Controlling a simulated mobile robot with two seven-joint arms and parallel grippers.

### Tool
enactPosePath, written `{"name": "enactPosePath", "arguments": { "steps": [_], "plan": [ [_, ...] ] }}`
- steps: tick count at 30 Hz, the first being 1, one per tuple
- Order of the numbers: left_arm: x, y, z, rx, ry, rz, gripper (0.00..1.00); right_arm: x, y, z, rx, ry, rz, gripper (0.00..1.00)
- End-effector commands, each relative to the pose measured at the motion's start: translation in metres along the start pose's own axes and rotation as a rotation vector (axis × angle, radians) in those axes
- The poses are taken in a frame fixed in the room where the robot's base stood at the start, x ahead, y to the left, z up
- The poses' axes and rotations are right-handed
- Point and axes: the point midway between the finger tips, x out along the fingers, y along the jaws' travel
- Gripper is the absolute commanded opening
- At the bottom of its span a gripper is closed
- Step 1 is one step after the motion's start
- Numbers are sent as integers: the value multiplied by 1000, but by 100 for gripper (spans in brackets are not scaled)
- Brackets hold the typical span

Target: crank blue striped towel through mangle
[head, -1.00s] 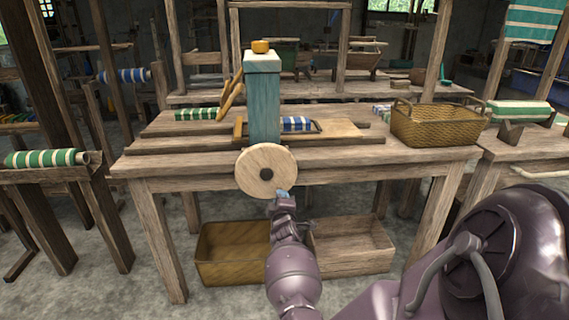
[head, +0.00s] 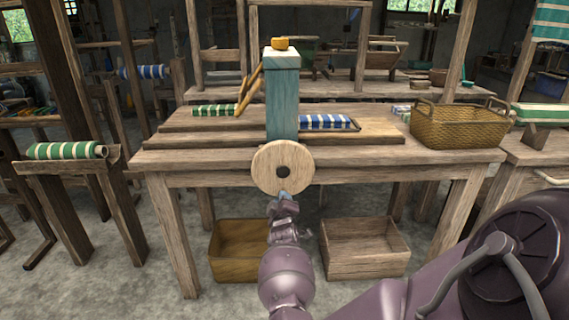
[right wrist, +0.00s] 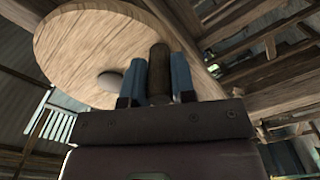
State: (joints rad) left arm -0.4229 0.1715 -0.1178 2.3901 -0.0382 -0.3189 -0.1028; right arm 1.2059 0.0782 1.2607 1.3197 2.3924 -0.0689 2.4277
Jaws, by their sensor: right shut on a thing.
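The mangle is a teal post (head: 283,105) on the wooden table, with a yellow knob on top. A round pale wooden crank wheel (head: 268,176) is on its front. My right gripper (head: 284,195) is at the wheel's lower edge. In the right wrist view its blue fingers (right wrist: 153,85) are shut on the dark wooden crank handle (right wrist: 159,72), beside the wheel (right wrist: 85,45). My left gripper is not in view.
A wicker basket (head: 458,128) stands on the table's right. A green striped cloth (head: 214,110) lies left of the post. Under the table are a woven box (head: 238,262) and a wooden box (head: 365,265). A green roll (head: 66,151) rests on a stand at left.

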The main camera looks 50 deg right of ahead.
Motion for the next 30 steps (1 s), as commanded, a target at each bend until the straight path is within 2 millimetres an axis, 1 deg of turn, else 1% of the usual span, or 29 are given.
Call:
{"name": "enactPosePath", "arguments": {
  "steps": [1,11,12,16,17,30],
  "plan": [
    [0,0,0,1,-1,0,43,-1,-4,-2,2,2,-7,0],
    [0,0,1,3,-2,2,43,-1,-4,-2,4,2,-6,0],
    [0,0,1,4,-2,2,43,-1,-4,-2,4,2,-6,27],
    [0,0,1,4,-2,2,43,-1,-3,-1,4,1,-4,47],
    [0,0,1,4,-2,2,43,-1,-2,-1,4,1,-4,49],
    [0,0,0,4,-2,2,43,-1,-1,-2,5,1,-1,49]
  ]
}}
